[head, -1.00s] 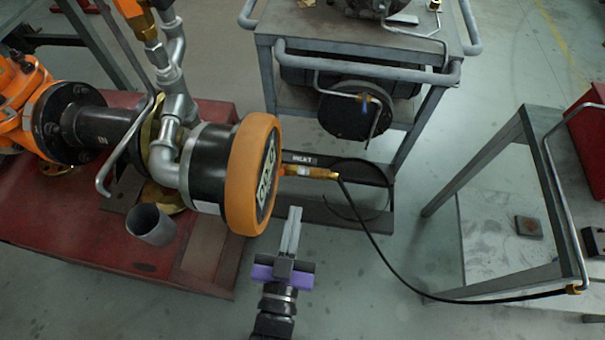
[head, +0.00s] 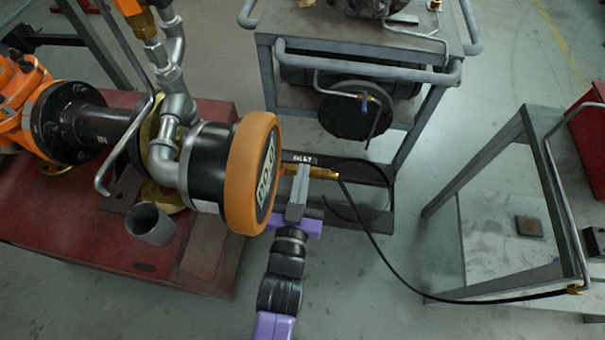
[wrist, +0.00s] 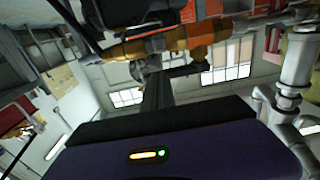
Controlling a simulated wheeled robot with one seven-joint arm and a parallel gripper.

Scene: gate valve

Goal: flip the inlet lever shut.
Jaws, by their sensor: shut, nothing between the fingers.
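The brass inlet fitting (head: 322,172) sticks out to the right of the orange-rimmed round gauge (head: 252,175), under a small INLET label (head: 299,159). A black hose runs from its end. My gripper (head: 302,170) is shut and empty. Its grey fingers point up the picture and their tips overlap the fitting; I cannot tell whether they touch it. The inlet lever itself is not clear in the head view, being small or behind the fingers. In the wrist view, brass and orange fitting parts (wrist: 180,40) cross the top, above the gripper's dark body.
The gauge rim is close on the left of my fingers. The black hose (head: 385,255) loops to the right-hand bench (head: 480,260). A grey cart (head: 360,70) with a dark drum stands behind. Floor between cart and bench is open.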

